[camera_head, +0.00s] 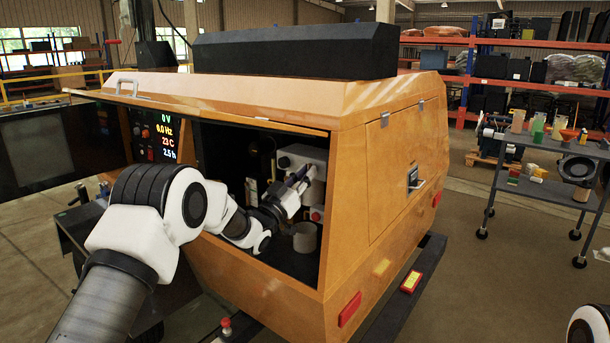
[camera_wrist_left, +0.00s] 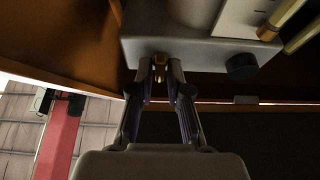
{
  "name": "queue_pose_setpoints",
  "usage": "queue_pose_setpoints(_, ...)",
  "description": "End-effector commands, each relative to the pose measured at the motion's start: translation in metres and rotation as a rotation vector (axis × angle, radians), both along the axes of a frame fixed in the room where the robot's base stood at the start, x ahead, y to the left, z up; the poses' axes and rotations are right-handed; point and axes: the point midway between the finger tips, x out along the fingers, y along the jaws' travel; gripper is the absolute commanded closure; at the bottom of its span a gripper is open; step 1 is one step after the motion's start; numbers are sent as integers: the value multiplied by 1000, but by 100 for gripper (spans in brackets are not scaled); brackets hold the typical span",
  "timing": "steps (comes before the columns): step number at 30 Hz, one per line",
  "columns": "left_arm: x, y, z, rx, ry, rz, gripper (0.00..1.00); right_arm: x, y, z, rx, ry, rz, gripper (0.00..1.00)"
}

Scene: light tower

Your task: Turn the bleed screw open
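My left arm reaches into the open side compartment of the orange light tower (camera_head: 370,160). My left gripper (camera_head: 300,176) is at the pale grey unit (camera_head: 296,155) inside. In the left wrist view, the brass bleed screw (camera_wrist_left: 160,63) sticks out of the lower edge of a grey block (camera_wrist_left: 205,52). My left gripper's fingertips (camera_wrist_left: 160,72) are close on both sides of the screw and appear to touch it. In the head view the screw is hidden by the gripper. My right gripper is out of view.
A grey cup-like part (camera_head: 304,238) and a red knob (camera_head: 317,214) are near the gripper. A black knob (camera_wrist_left: 241,67) and brass pipes (camera_wrist_left: 284,18) are to its right in the wrist view. The raised door (camera_head: 200,108) hangs above my arm. A lit display panel (camera_head: 155,135) is to the left.

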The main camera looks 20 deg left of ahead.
Motion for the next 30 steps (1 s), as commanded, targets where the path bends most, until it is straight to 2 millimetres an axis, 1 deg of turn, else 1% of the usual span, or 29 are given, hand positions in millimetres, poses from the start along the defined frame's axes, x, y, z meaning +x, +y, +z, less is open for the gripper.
queue_pose_setpoints(8, 0, 0, 1, 8, -6, 1, 100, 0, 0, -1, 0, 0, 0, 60)
queue_pose_setpoints(16, 0, 2, -1, 86, -36, 2, 100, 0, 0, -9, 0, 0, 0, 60)
queue_pose_setpoints(23, 0, 2, 0, 239, -92, 2, 100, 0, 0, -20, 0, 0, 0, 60)
queue_pose_setpoints(30, 1, 3, 1, 451, -169, 2, 100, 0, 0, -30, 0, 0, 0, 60)
